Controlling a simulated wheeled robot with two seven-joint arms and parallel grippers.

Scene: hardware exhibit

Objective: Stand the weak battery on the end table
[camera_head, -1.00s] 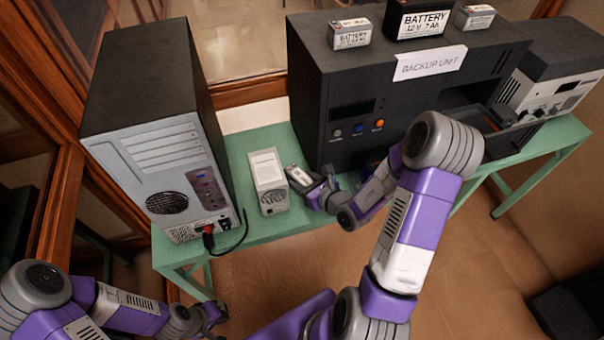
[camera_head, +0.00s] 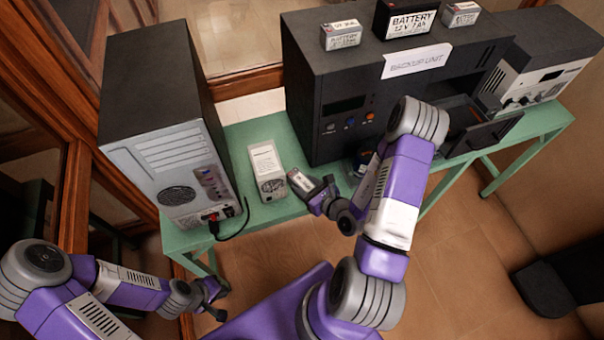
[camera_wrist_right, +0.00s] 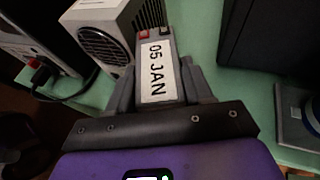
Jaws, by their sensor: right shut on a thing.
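My right gripper (camera_head: 312,190) is shut on a small grey battery (camera_head: 300,179), held over the front edge of the green table (camera_head: 238,137). In the right wrist view the battery (camera_wrist_right: 157,72) sits between both fingers, its white label reading "05 JAN", with a red terminal at its far end. My left gripper (camera_head: 218,298) is open and empty at lower left. I cannot make out an end table.
A tall computer tower (camera_head: 165,160) and a small white box (camera_head: 266,170) with a fan grille stand left on the green table. The black backup unit (camera_head: 345,105) has an open tray (camera_head: 488,137). A dark object (camera_head: 560,285) lies at lower right. Wooden floor shows in front.

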